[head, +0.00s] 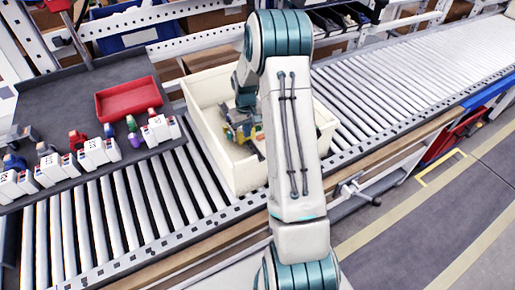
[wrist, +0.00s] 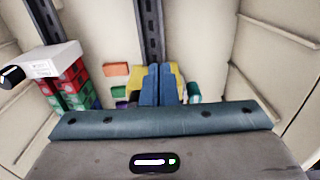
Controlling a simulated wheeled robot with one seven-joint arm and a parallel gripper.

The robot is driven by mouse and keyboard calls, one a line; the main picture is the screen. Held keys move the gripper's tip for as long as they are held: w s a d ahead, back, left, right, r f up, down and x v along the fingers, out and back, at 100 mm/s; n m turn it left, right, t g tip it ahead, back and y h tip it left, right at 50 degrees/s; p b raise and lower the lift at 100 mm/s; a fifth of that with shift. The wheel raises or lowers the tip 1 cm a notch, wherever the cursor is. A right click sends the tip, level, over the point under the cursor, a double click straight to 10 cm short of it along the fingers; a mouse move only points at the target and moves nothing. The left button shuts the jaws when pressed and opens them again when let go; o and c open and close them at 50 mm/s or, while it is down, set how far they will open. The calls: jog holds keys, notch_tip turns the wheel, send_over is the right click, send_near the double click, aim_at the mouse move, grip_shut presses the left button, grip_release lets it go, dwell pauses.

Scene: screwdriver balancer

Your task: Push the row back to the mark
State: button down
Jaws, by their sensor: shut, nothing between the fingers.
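My gripper (head: 247,138) reaches down into a cream bin (head: 213,140) on the roller conveyor; my arm hides the bin's right part. In the wrist view my gripper (wrist: 159,70) shows blue and yellow fingers close together, with nothing held between them. To their left stands a stack of red and green boxes (wrist: 70,88) with a white one on top (wrist: 52,60), apart from the fingers. An orange block (wrist: 116,69) lies nearer the fingers. I cannot tell which items form the row, and I make out no clear mark.
A dark tabletop (head: 60,105) at left carries a red tray (head: 128,99) and several white boxes (head: 95,153) with coloured items behind them. Rollers (head: 400,85) run clear to the right. The bin's walls (wrist: 280,65) rise close around my gripper.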

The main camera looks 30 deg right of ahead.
notch_tip(320, 180, up, 11)
jog(key=p, duration=0.5)
jog(key=shift+s+p, duration=0.3)
jog(key=shift+s, duration=0.1)
dwell(1.4)
